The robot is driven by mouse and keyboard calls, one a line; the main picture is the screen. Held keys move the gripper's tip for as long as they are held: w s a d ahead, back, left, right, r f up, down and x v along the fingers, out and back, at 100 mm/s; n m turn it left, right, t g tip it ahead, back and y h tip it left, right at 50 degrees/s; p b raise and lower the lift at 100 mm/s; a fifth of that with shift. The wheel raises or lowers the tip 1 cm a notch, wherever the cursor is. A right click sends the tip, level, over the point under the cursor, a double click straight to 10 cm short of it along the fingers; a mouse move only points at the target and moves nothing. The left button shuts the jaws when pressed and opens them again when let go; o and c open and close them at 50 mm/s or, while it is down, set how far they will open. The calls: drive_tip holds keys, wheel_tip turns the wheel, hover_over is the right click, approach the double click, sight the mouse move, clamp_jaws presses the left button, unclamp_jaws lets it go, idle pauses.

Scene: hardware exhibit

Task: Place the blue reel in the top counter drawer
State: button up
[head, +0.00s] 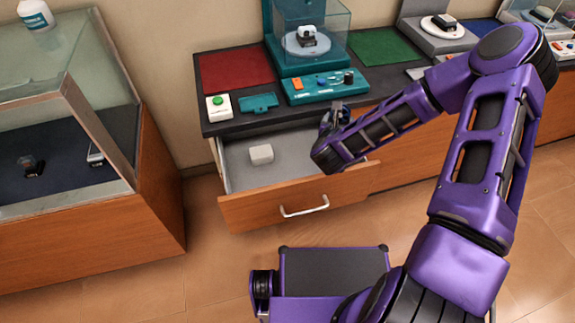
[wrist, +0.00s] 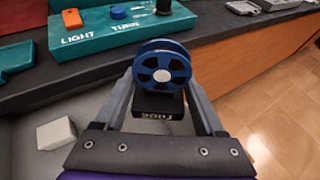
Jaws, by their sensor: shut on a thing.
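The blue reel (wrist: 162,66) sits upright on a black base marked "200J" (wrist: 157,104). My gripper (wrist: 161,80) is shut on it, with one finger on each side. In the head view my gripper (head: 335,118) is at the front edge of the counter, over the back right of the open drawer, and my arm hides much of the reel. The top counter drawer (head: 248,209) is pulled out, with a white handle on its wooden front. A small white block (head: 261,154) lies in it, also seen in the wrist view (wrist: 56,133). The rest of the visible drawer floor is bare.
The dark counter top (head: 215,81) bears a teal control box (head: 325,87), a red mat (head: 236,82), a green mat (head: 380,46) and a white box with a green button (head: 218,107). A glass display case (head: 60,110) stands at left. Floor in front is partly clear.

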drive_tip(key=w+m+h, duration=0.1)
drive_tip(key=w+a+m+h, duration=0.1)
drive_tip(key=w+a+g+h, duration=0.1)
drive_tip(key=shift+r+m, duration=0.3)
drive_tip(key=shift+m, duration=0.1)
drive_tip(key=s+a+r+m+g+h+b, duration=0.1)
drive_tip(key=a+r+m+g+h, duration=0.1)
drive_tip(key=a+m+g+h, duration=0.3)
drive_tip(key=t+y+b, duration=0.1)
drive_tip(key=b, duration=0.2)
hover_over(303, 169)
drive_tip(key=shift+n, duration=0.3)
wheel_tip(303, 169, down, 18)
drive_tip(key=shift+w+f, duration=0.1)
drive_tip(key=shift+w, duration=0.05)
drive_tip(key=shift+t, duration=0.3)
drive_tip(key=shift+f+b, duration=0.3)
drive_tip(key=shift+f, duration=0.25)
drive_tip(key=o, duration=1.4)
drive_tip(key=shift+o, duration=0.2)
